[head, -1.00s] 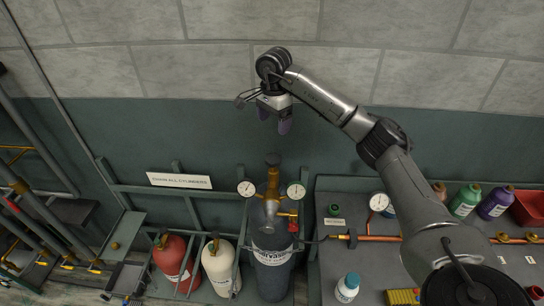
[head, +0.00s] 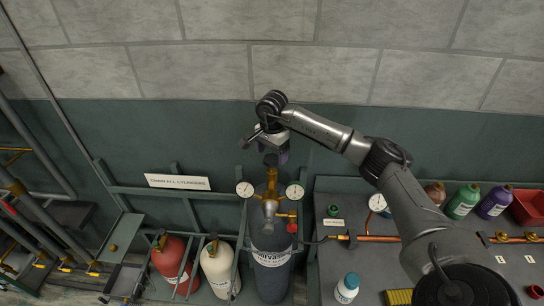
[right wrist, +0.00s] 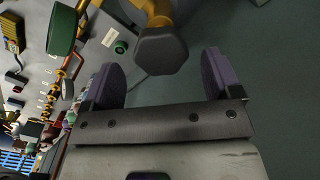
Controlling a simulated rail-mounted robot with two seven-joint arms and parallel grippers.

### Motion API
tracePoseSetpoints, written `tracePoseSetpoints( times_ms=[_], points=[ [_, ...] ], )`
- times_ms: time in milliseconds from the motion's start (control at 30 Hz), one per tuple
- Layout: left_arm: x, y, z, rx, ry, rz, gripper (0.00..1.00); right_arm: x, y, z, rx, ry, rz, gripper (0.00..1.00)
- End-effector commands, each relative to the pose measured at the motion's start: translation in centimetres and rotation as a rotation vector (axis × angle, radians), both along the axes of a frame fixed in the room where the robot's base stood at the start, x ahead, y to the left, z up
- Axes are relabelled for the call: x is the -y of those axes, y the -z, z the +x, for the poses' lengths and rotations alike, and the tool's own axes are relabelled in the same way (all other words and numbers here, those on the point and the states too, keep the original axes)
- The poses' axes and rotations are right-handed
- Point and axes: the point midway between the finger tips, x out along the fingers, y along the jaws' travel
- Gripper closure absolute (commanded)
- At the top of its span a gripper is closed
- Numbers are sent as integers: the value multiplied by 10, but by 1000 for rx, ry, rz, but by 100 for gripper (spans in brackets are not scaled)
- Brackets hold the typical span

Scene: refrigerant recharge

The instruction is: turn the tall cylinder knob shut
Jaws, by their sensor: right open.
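The tall cylinder (head: 270,277) is dark grey with a white label and stands upright in the rack. A brass valve rises from its top, with a dark faceted knob (head: 271,160) at the upper end. My right gripper (head: 272,152) is open and points down just above and behind the knob. In the right wrist view the knob (right wrist: 160,50) shows in the gap between the two purple fingers, towards their tips. I see no finger touching it. My left gripper is not in view.
Two round gauges (head: 245,189) (head: 296,191) flank the valve. A red cylinder (head: 174,262) and a cream cylinder (head: 217,266) stand to the left. A bench (head: 375,270) with a copper pipe, bottles and a red bin (head: 528,207) lies right. A wall sign (head: 178,182) hangs at left.

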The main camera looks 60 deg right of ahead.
Motion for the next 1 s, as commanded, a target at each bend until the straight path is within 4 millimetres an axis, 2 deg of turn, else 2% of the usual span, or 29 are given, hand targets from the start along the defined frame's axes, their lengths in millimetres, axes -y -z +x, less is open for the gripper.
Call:
tracePoseSetpoints(
  times_ms=[200,600,1000],
  points=[
    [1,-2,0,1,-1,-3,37,0,17,0,-1,0,0,16],
    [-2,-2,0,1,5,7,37,0,21,0,1,1,0,16],
    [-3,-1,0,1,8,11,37,0,21,0,1,1,0,53]
  ],
)
